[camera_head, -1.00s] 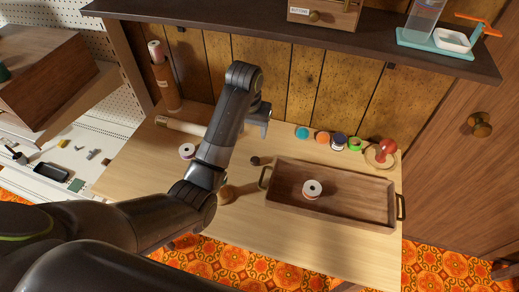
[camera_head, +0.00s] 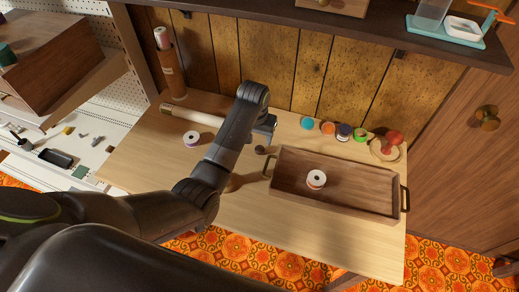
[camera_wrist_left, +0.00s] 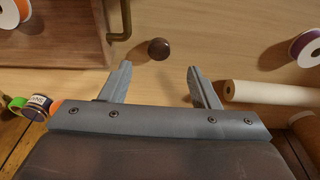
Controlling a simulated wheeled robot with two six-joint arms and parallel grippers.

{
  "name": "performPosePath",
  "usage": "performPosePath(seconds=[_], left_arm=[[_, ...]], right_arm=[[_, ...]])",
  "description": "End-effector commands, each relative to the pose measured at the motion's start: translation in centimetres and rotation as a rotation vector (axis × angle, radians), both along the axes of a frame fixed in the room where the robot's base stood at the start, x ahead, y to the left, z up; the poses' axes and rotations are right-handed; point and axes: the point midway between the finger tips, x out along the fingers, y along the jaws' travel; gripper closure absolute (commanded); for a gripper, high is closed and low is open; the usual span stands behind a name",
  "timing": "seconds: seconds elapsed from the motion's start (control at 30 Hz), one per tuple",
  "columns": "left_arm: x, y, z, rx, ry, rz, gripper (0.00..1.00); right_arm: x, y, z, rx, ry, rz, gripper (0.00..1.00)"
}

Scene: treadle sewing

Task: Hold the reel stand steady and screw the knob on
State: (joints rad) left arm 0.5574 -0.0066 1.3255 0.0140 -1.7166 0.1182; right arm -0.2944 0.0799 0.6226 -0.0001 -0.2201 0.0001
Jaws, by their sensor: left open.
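A small dark round knob (camera_head: 260,150) rests on the table just left of the wooden tray. It also shows in the left wrist view (camera_wrist_left: 158,48), just beyond the fingertips and roughly centred between them. My left gripper (camera_head: 267,124) is open and empty, close behind the knob in the head view; its two fingers (camera_wrist_left: 159,70) show apart in the wrist view. I cannot tell for sure which item is the reel stand; a pale round base with a red piece (camera_head: 386,149) stands at the table's right. My right gripper is not in view.
The wooden tray (camera_head: 335,203) with handles holds a white spool (camera_head: 316,179). Several coloured reels line the back. A pale roll (camera_head: 190,115), another spool (camera_head: 191,139) and a brown tube (camera_head: 173,78) are at left. A dark shelf overhangs the back. My left arm hides part of the table.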

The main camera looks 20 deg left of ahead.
Motion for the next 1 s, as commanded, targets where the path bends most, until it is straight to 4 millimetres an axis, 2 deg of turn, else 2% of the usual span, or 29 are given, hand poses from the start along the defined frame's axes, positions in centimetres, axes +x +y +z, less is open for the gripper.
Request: performPosePath(seconds=[0.1, 0.2, 0.57, 1.0], left_arm=[[0.2, 0.0, -1.3, 0.000, 0.000, 0.000, 0.44], [0.3, 0.0, -1.7, 0.000, -0.001, 0.000, 0.44], [0.3, 0.0, -1.9, 0.000, -0.001, 0.000, 0.44], [1.1, -0.2, -6.4, 0.001, 0.000, 0.000, 0.44]], right_arm=[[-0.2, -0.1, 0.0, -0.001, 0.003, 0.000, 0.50], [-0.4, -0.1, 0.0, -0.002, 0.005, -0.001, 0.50], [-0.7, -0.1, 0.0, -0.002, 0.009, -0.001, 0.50], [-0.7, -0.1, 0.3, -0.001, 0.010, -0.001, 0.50]])
